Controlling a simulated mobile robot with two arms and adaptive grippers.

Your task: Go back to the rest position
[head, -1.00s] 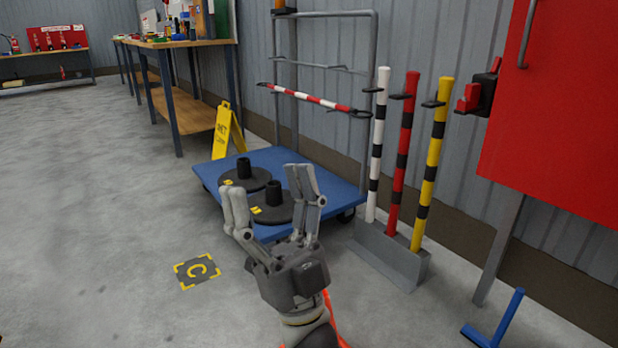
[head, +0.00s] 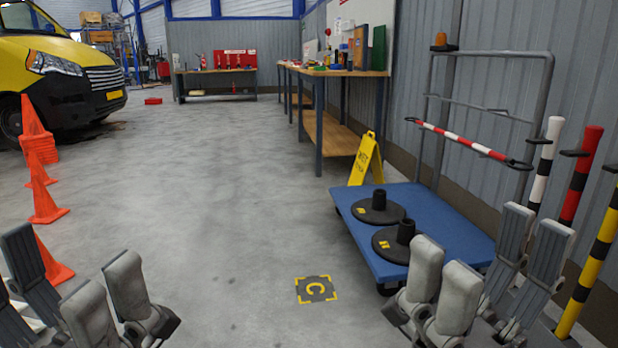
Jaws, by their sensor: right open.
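My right gripper (head: 482,258) is at the lower right of the head view. Its grey fingers point up and stand apart, with nothing between them. They overlap the near corner of the blue platform cart (head: 455,213) in the picture, but I cannot tell how far apart they are in depth. My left gripper (head: 68,272) is at the lower left, fingers up and apart, empty. Its lower part is cut off by the frame edge. Both grippers are level with each other in the picture.
Two black bases (head: 375,213) rest on the cart, beside a yellow wet-floor sign (head: 366,160). Striped posts (head: 580,178) stand at right. Orange cones (head: 42,198) and a yellow van (head: 60,75) are at left. Open floor lies between, with a C marker (head: 316,289).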

